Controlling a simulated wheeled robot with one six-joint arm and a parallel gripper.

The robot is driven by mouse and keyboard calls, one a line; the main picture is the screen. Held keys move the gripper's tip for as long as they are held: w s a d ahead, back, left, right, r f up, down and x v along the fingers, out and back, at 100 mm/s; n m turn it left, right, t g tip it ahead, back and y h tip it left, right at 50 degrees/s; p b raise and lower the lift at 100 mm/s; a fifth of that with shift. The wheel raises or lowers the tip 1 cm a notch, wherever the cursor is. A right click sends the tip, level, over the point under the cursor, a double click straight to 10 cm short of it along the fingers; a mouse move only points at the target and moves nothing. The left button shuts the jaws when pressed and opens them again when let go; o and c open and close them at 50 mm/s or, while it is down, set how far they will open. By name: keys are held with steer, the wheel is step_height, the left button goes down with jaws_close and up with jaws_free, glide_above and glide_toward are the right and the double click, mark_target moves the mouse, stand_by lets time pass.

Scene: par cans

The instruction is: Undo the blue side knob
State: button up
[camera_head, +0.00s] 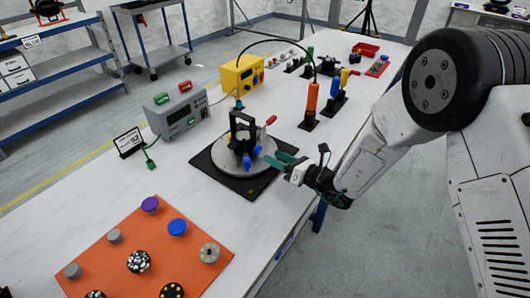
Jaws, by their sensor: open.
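A black upright fixture (236,128) stands on a round grey disc (218,158) over a black square base (206,167). The blue side knob (247,162) shows low on the fixture's right side, near the disc. A second blue part (257,150) shows just beside it; I cannot tell whether both are one knob. My gripper (274,160) has teal fingers spread open, just right of the blue knob and pointing at it. Whether a fingertip touches the knob is too small to tell. Nothing shows between the fingers.
A red handle (271,120) sticks out of the fixture's upper right. A grey meter box (176,113) and a yellow box (242,75) stand behind. An orange tool (312,98) stands to the right. An orange mat (110,265) with several knobs lies in front.

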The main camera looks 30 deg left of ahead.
mark_target(259, 151)
steer(key=a, duration=0.5)
steer(key=shift+w, duration=0.2)
steer(key=shift+d, duration=0.1)
steer(key=shift+c, duration=0.3)
steer(key=c, duration=0.9)
steer(key=n, duration=1.2)
steer(key=shift+s+n, duration=0.15)
steer(key=shift+n, duration=0.15)
